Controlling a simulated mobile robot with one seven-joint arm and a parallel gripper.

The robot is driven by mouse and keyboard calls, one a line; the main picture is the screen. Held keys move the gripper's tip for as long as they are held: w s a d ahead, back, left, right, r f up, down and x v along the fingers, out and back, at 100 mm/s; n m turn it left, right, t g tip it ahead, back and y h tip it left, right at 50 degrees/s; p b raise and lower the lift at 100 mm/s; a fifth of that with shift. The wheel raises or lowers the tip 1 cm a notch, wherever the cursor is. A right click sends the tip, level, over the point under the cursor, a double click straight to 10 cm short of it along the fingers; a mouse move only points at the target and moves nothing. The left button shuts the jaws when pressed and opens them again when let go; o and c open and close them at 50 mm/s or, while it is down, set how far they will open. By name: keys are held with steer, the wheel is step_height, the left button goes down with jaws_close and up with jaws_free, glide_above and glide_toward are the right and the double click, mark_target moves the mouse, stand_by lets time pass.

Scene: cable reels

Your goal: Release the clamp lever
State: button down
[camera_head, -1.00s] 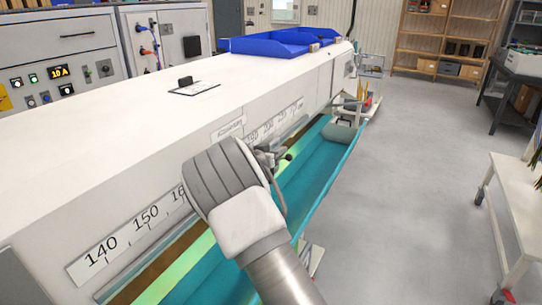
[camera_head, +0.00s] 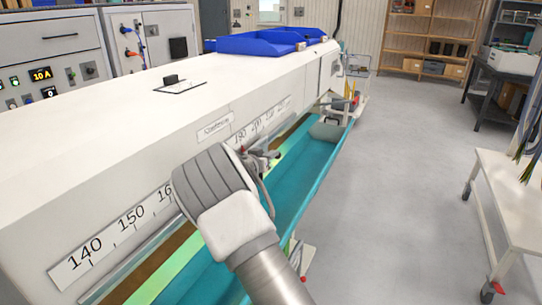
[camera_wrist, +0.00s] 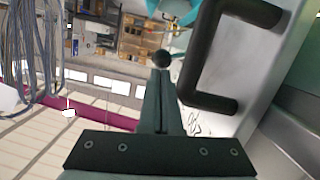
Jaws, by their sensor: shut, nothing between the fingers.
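My gripper (camera_wrist: 161,85) is shut and empty in the wrist view, its two fingers together. A black ball knob (camera_wrist: 162,59), likely the clamp lever's end, shows right at the fingertips. I cannot tell whether they touch. A thick black U-shaped handle (camera_wrist: 240,103) on a grey metal part stands close to the right of the fingers. In the head view my wrist hides most of the gripper. A small dark fitting with a knob (camera_head: 276,154) shows just beyond the wrist, beside the rail; I cannot tell which of its parts are the clamp or lever.
The long white machine body (camera_head: 130,110) with a number scale (camera_head: 85,262) runs along the left. A teal trough (camera_head: 310,165) lies below it. A white cart (camera_head: 510,190) stands right, and grey floor is clear between. Cables (camera_wrist: 35,45) hang at the left of the wrist view.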

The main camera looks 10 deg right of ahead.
steer(key=shift+s+d+f+m+b, duration=0.15)
steer(key=shift+d+f+m+b, duration=0.15)
steer(key=shift+m+b, duration=0.3)
steer(key=shift+s+d+f+m+y+b, duration=0.15)
steer(key=shift+f+m+y+b, duration=0.35)
steer(key=shift+b, duration=0.7)
steer(key=m+b, duration=0.1)
steer(key=b, duration=0.1)
steer(key=f+m+t+b, duration=0.1)
steer(key=b, duration=0.1)
steer(key=shift+s+d+f+m+y, duration=0.2)
steer(key=shift+d+m+y, duration=0.1)
steer(key=shift+m, duration=0.1)
steer(key=shift+r, duration=0.1)
